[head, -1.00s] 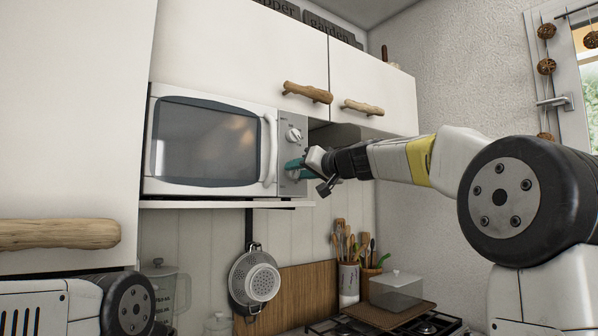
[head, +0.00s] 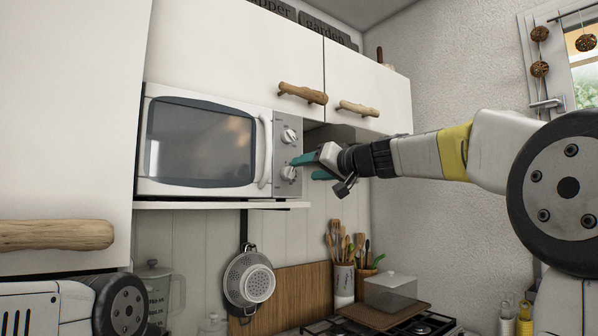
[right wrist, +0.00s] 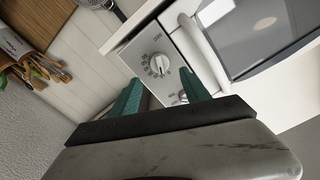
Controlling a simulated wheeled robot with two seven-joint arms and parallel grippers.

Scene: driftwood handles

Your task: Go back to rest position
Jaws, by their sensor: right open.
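My right gripper (head: 308,167) is open beside the control panel of the white microwave (head: 201,143), near its lower knob (head: 288,173). Nothing is between the fingers. I cannot tell whether a fingertip still touches the lower knob. The microwave door is shut. My left gripper is out of view; only part of my left arm shows at the lower left.
The microwave stands on a shelf (head: 222,206) under white cabinets with driftwood handles (head: 303,93). Open air lies right of the microwave.

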